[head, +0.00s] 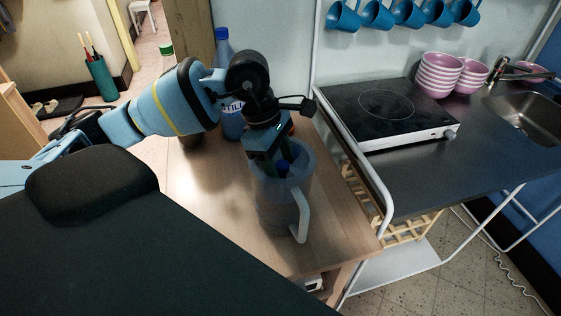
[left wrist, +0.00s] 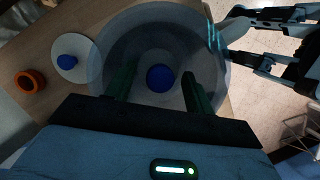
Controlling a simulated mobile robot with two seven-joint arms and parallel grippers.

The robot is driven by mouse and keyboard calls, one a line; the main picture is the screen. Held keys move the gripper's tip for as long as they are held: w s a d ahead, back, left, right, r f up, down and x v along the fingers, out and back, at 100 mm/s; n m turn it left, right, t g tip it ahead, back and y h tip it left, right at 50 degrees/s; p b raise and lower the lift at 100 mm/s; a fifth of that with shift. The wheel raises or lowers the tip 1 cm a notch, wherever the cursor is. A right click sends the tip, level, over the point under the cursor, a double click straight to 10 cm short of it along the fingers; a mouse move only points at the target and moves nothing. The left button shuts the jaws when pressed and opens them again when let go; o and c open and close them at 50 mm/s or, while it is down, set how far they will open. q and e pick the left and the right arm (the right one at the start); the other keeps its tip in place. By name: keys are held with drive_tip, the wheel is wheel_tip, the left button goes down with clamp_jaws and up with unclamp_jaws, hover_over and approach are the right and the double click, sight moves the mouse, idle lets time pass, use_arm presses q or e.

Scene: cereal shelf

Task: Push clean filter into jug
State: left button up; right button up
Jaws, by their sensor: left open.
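The jug (head: 270,212) is translucent grey-blue with a pale handle (head: 302,215) toward the viewer. It stands upright on the wooden table. My left gripper (head: 273,160) points down into its mouth, with the fingers inside the rim. In the left wrist view the open fingers (left wrist: 157,85) stand on either side of a round blue knob (left wrist: 160,77), apart from it. The knob, likely the top of the filter, also shows in the jug in the head view (head: 283,167). The filter's body and depth are unclear. A jointed dark and pale part, possibly my right gripper, shows at upper right.
An orange ring-shaped thing (left wrist: 29,82) shows beside the jug. A hob (head: 385,105) and bowls (head: 438,75) are to the right. The table's right edge is close.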

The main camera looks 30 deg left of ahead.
use_arm(q)
drive_tip(key=v, duration=0.7)
drive_tip(key=shift+r, duration=0.35)
drive_tip(key=shift+a, duration=0.1)
